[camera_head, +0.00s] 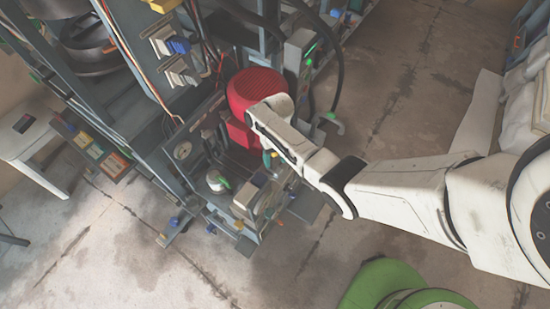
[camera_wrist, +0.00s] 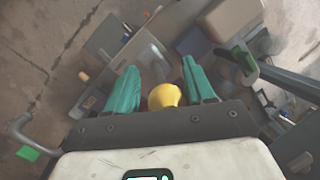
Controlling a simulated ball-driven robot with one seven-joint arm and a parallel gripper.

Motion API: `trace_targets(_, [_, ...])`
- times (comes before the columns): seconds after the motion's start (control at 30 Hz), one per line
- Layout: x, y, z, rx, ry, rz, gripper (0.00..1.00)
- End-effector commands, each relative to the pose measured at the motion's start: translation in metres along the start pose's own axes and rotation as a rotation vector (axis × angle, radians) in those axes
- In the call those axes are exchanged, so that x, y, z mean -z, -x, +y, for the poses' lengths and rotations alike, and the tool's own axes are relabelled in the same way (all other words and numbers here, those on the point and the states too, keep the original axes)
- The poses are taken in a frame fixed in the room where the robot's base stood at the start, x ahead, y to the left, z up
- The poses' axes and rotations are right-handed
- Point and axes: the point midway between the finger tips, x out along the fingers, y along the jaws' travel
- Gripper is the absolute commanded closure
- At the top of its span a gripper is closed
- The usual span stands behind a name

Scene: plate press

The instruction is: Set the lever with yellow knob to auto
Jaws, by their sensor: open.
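The yellow knob (camera_wrist: 164,97) shows in the wrist view between the two teal fingers of my gripper (camera_wrist: 160,70), close to the gripper's base. The fingers are apart, with visible gaps on both sides of the knob. The lever's shaft and its marked positions cannot be made out. In the head view my gripper is mostly hidden below my white wrist, with a small teal part (camera_head: 267,159) showing beside the press.
A red motor (camera_head: 255,92) stands just behind my wrist on the machine. A grey curved handle with a green end (camera_wrist: 26,153) is at the wrist view's lower left. Bare floor (camera_head: 400,90) lies to the right.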

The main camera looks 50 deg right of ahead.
Motion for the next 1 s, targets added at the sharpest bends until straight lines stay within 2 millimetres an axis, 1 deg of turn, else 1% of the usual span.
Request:
trace_targets(0.03, [0.001,0.009,-0.001,0.001,0.000,0.003,0.47])
trace_targets(0.3, [0.001,0.060,0.000,0.001,0.000,0.005,0.47])
trace_targets(0.4, [0.001,0.076,0.000,0.000,0.000,0.004,0.47])
trace_targets(0.5, [0.001,0.089,0.000,0.000,-0.001,0.003,0.47])
trace_targets(0.6, [0.001,0.097,0.001,0.000,-0.001,0.003,0.47])
trace_targets(0.7, [0.000,0.100,0.001,-0.001,-0.001,0.001,0.47])
trace_targets(1.0, [0.001,0.101,0.001,0.000,-0.001,0.001,0.47])
